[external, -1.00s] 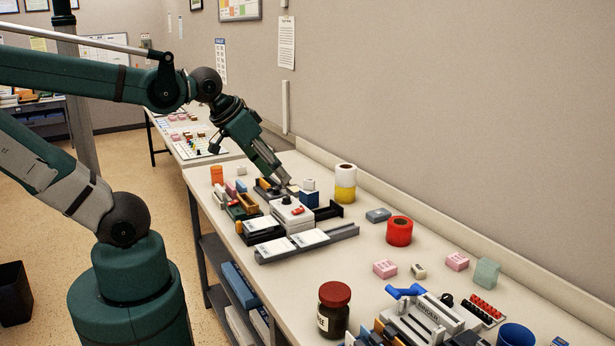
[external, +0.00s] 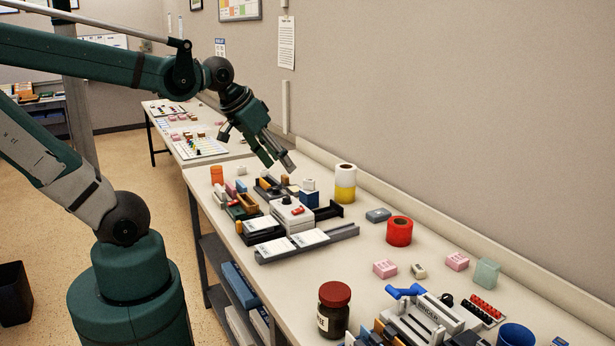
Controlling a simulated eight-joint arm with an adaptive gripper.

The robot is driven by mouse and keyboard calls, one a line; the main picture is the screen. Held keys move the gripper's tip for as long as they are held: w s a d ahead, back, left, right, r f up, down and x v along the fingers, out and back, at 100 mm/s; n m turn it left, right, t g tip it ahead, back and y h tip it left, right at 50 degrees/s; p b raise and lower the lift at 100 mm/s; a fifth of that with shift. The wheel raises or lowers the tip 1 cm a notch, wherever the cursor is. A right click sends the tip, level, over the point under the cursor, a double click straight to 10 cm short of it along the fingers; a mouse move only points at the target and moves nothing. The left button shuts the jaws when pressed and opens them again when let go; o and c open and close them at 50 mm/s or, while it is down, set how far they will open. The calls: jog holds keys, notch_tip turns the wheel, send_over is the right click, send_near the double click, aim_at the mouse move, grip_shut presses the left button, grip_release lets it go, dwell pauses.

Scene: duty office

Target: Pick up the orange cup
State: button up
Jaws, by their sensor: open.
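A small orange cylinder, which looks like the orange cup (external: 216,175), stands upright at the far left corner of the bench (external: 376,284). My gripper (external: 279,165) is open and empty, with its fingers pointing down and to the right. It hangs above the cluttered far part of the bench, to the right of the orange cup and apart from it. Nothing hides the cup's upper part.
Small boxes and trays crowd the space below my gripper, including a white device (external: 292,214) with a black knob. A yellow and white roll (external: 344,183) stands by the wall. A red roll (external: 399,231) and a dark jar (external: 334,309) stand nearer.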

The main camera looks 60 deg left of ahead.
jog(key=w+a+r+n+g+y+p, duration=0.1)
jog(key=w+a+n, duration=0.25)
jog(key=a, duration=0.45)
jog(key=w+a+r+n+g, duration=0.1)
jog(key=w+a+n, duration=0.1)
jog(key=w+a, duration=0.45)
jog(key=n+g+h+p, duration=0.1)
jog(key=n+g+p, duration=0.3)
jog(key=n, duration=0.9)
send_near(204, 167)
jog(key=d+f+b, duration=0.1)
jog(key=d, duration=0.1)
jog(key=shift+s+a+f+g, duration=0.1)
jog(key=shift+s+g, duration=0.2)
jog(key=shift+f, duration=1.3)
jog(key=shift+f, duration=0.15)
jog(key=shift+w+f, duration=0.1)
jog(key=shift+f, duration=2.35)
